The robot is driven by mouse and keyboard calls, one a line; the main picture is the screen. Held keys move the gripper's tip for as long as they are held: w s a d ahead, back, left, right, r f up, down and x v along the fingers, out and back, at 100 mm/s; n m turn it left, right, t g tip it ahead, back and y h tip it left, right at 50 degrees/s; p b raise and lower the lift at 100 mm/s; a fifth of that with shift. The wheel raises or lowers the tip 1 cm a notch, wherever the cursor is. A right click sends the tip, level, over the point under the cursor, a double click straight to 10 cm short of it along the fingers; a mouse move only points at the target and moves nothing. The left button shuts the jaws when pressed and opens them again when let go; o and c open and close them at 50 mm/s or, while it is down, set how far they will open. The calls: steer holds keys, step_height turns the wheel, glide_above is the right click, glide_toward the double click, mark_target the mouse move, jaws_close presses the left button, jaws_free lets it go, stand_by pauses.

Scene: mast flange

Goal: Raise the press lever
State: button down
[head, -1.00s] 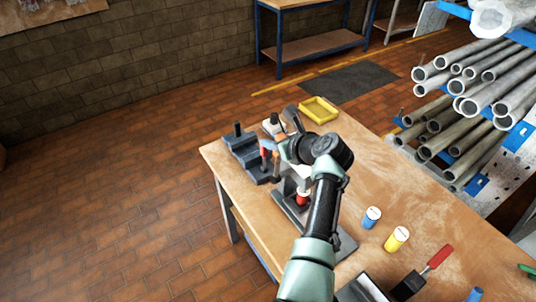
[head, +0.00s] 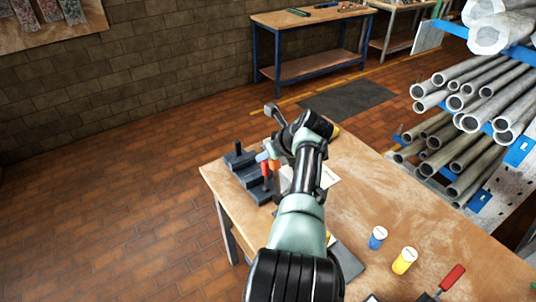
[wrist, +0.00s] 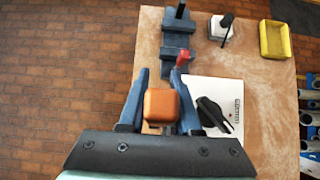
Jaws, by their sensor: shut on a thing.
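My gripper (wrist: 160,85) has blue fingers on both sides of an orange, block-shaped grip (wrist: 161,106) and is shut on it. I take this grip to be the press lever's handle; what it joins to is hidden. In the head view my gripper (head: 267,158) and the orange grip (head: 275,166) are beside a dark stepped block (head: 243,165). My arm covers most of the press. A grey base plate (head: 346,262) shows to the right of my arm.
The stepped block carries a red knob (wrist: 182,58) and a black knob (wrist: 180,11). A white panel with a black part (wrist: 212,113) lies right of my gripper. A yellow tray (wrist: 275,39) stands at the far corner. Blue (head: 377,237) and yellow (head: 404,261) cylinders stand on the right.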

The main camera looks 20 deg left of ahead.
steer(key=shift+a, duration=0.1)
steer(key=c, duration=0.6)
jaws_free()
steer(key=shift+a, duration=0.1)
steer(key=shift+p+v, duration=0.95)
steer(key=shift+v, duration=0.35)
steer(key=b+v, duration=0.1)
steer(key=v, duration=0.9)
steer(key=shift+b, duration=0.35)
steer(key=shift+r, duration=0.15)
